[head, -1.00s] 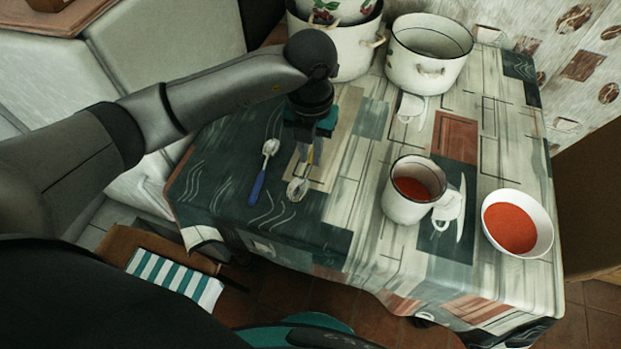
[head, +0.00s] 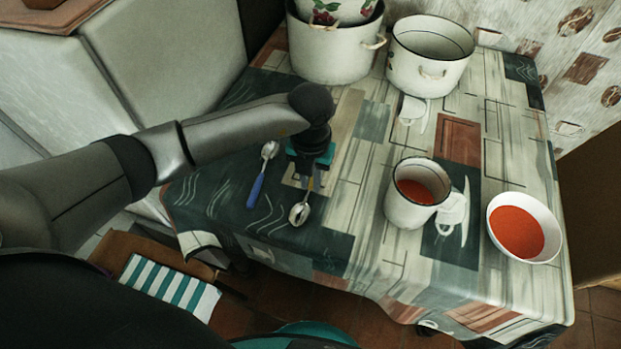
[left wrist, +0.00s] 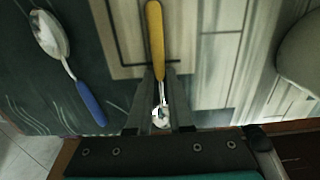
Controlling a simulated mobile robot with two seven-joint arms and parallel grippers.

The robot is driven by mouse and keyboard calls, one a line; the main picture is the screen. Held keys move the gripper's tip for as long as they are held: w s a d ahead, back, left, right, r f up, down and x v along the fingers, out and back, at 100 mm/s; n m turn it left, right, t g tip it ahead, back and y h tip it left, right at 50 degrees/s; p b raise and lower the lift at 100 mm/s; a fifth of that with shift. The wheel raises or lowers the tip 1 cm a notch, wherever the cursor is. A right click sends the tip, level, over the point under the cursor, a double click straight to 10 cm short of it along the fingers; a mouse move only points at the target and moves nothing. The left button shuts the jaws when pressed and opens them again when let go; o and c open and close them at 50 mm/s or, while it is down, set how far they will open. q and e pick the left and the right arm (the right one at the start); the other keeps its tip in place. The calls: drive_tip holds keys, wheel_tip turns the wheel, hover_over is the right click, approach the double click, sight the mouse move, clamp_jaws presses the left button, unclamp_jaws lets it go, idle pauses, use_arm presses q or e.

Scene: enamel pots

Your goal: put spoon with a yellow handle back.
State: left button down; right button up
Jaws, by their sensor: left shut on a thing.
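The yellow-handled spoon (head: 299,213) is at the front left of the table; in the head view its bowl points toward the front edge. My left gripper (head: 308,180) is above it and hides most of its handle. In the left wrist view my left gripper (left wrist: 159,80) is shut on the metal neck of the spoon, with its yellow handle (left wrist: 155,38) extending beyond the fingertips. I cannot tell whether the spoon touches the cloth. My right gripper is not in view.
A blue-handled spoon (head: 257,187) lies just left of the gripper. A mug (head: 405,212) and a bowl (head: 545,215), both with red contents, stand to the right. Two enamel pots (head: 335,60) (head: 425,75) stand at the back. The table's front edge is close.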

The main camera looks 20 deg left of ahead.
sight(311, 186)
use_arm(q)
drive_tip(key=c, duration=1.1)
unclamp_jaws()
drive_tip(key=shift+o, duration=1.4)
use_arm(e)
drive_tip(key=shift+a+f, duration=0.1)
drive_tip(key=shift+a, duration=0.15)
use_arm(q)
drive_tip(key=shift+r, duration=0.25)
wheel_tip(311, 186, up, 12)
drive_tip(key=p, duration=0.2)
drive_tip(key=shift+f+p, duration=0.15)
drive_tip(key=shift+p, duration=0.25)
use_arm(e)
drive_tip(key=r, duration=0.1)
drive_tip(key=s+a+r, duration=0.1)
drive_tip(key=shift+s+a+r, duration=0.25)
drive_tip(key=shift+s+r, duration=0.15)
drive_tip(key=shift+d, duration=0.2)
